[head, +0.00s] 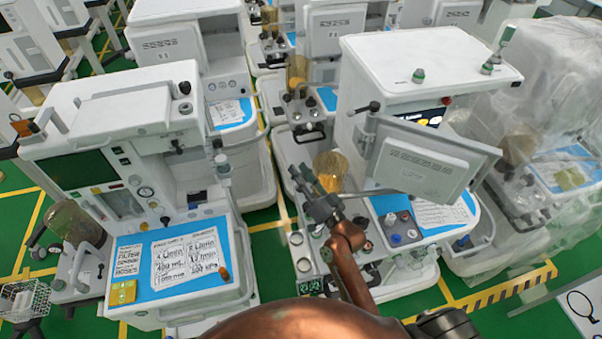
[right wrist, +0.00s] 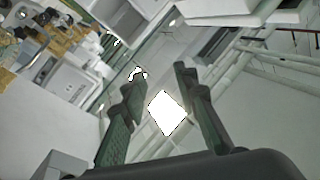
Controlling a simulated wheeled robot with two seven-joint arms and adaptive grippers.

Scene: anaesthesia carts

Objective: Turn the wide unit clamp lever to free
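A wide white anaesthesia unit (head: 430,62) stands right of centre in the head view. A grey panel (head: 428,160) on a bracket stands out from its front. A short lever with a dark knob (head: 373,106) shows at the top of that bracket; I cannot tell for sure whether it is the clamp lever, nor its setting. My right gripper (head: 322,207) is below and left of the panel, beside a ribbed amber bellows (head: 330,168). In the right wrist view its two dark fingers (right wrist: 157,78) are spread with nothing between them. My left gripper is not visible.
Another white unit (head: 112,112) with a blue worktop and written sheets stands at left. A unit under clear plastic sheeting (head: 560,75) stands at far right. A wire basket (head: 22,300) is at lower left. Green floor with yellow lines shows between the carts.

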